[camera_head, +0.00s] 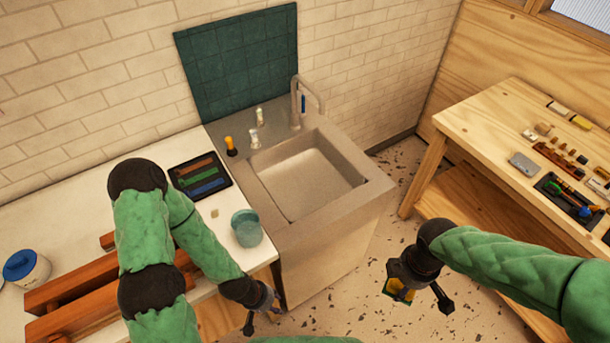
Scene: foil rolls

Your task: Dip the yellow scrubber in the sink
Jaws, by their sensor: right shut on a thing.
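The yellow scrubber (401,294) shows as a small yellow piece with some green at my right gripper (400,287). My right gripper is shut on it and holds it to the right of the sink, above the speckled floor. The fingers hide part of the scrubber. The grey sink (375,188) stands against the brick wall, and its basin looks empty. My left gripper (274,303) is at the counter's front edge, below and left of the sink. Its fingers are small and dark here, and I cannot tell whether they are open.
A tap (297,104) stands behind the basin. A yellow-and-black brush (230,146) and small bottles are on the sink's back ledge. A teal cup (246,229) and dark tray (199,177) are left of the basin. A wooden workbench (485,130) stands right; floor lies between.

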